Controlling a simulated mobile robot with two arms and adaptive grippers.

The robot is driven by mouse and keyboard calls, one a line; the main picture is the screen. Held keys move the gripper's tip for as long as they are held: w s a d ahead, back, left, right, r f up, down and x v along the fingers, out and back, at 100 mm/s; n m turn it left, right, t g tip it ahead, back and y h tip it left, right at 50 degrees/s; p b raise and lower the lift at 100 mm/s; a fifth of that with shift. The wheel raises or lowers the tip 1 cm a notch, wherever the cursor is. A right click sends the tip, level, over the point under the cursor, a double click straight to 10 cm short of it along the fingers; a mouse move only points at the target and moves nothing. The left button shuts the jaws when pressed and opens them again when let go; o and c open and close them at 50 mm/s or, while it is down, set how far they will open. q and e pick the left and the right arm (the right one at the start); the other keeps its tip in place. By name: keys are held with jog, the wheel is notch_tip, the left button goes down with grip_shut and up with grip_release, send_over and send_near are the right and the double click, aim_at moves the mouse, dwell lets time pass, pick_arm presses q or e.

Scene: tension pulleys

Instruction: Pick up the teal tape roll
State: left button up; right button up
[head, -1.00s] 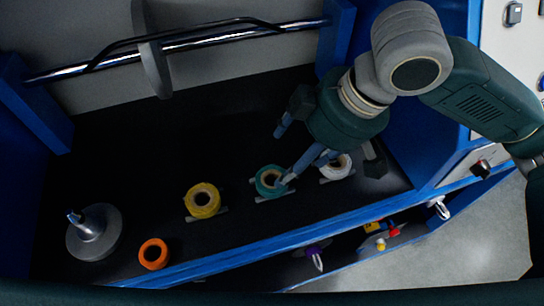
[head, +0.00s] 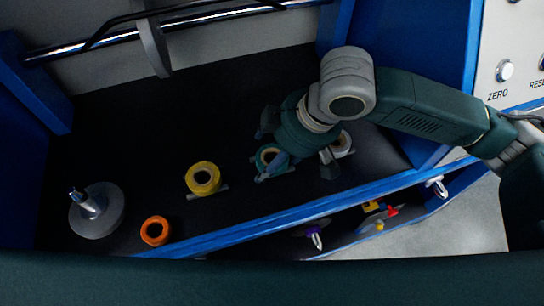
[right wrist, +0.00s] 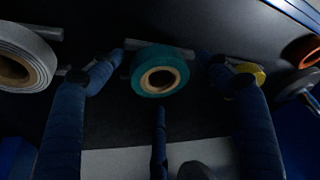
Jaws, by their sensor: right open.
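The teal tape roll (head: 268,156) sits in a small holder on the black surface, between the yellow and white rolls. In the right wrist view the teal roll (right wrist: 160,72) shows whole, with its tan core facing the camera. My right gripper (head: 266,158) is over the teal roll and partly hides it. In the right wrist view my right gripper (right wrist: 160,70) is open, with blue fingers on both sides of the roll and a third finger below it. I cannot tell whether any finger touches the roll. My left gripper is not in view.
A yellow roll (head: 203,179) is left of the teal one, and a white roll (head: 342,145) is close on its right. An orange roll (head: 155,231) and a grey disc with a spindle (head: 97,210) are further left. A blue edge (head: 290,213) runs along the front.

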jog(key=c, duration=1.2)
jog(key=shift+r, duration=0.15)
